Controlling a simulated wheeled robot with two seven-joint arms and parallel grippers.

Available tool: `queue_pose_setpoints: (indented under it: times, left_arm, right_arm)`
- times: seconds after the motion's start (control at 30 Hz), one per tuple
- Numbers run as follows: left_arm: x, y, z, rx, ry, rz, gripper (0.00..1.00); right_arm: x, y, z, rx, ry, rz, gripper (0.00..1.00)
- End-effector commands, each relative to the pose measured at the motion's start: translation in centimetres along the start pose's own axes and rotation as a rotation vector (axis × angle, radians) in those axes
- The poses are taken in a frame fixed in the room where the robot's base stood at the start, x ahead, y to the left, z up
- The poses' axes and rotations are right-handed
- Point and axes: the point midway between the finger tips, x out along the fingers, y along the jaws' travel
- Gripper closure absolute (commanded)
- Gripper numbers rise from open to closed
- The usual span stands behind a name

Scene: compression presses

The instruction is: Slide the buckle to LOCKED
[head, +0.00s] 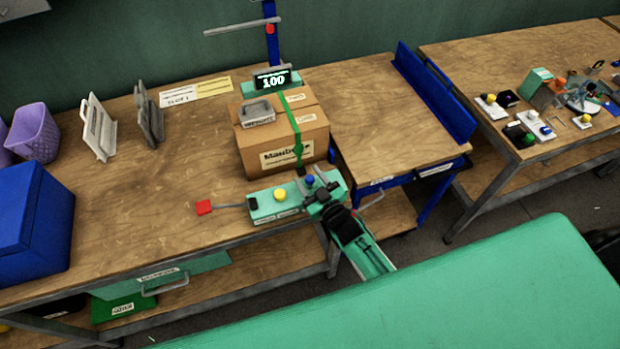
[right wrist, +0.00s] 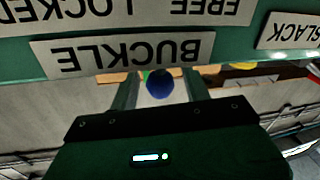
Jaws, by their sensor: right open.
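The blue buckle knob (head: 309,180) stands on the green control box (head: 262,204) at the bench's front edge. My right gripper (head: 319,190) is open and close to it. In the right wrist view the knob (right wrist: 160,84) shows between the two open fingers (right wrist: 160,95); contact cannot be told. An upside-down BUCKLE label (right wrist: 125,53) shows there, with the LOCKED marking (right wrist: 65,12) on the picture's left and the FREE marking (right wrist: 205,10) on its right. The slider's exact setting cannot be told. My left gripper is not in view.
A yellow knob (head: 279,194) sits on the same box, left of the blue one. A strapped carton (head: 265,140) with a weight (head: 257,112) on top stands behind, near a display reading 100 (head: 272,80).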

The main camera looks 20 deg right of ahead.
Motion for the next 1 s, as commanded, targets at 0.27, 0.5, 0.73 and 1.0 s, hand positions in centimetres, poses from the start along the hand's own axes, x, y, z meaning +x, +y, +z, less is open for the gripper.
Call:
queue_pose_setpoints:
  times: [0.27, 0.5, 0.73, 1.0]
  left_arm:
    - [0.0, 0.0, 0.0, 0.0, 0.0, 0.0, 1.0]
    - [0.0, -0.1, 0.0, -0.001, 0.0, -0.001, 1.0]
    - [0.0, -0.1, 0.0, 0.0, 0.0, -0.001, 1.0]
    - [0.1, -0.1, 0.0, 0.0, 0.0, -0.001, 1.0]
  right_arm:
    - [0.0, 0.0, 0.0, 0.0, 0.0, 0.0, 0.78]
    - [-0.1, 0.0, 0.0, 0.0, 0.0, 0.0, 1.0]
    - [-0.6, 2.8, 0.6, -0.005, 0.0, 0.0, 1.0]
    - [-1.1, 5.3, 1.1, -0.001, 0.0, 0.0, 1.0]
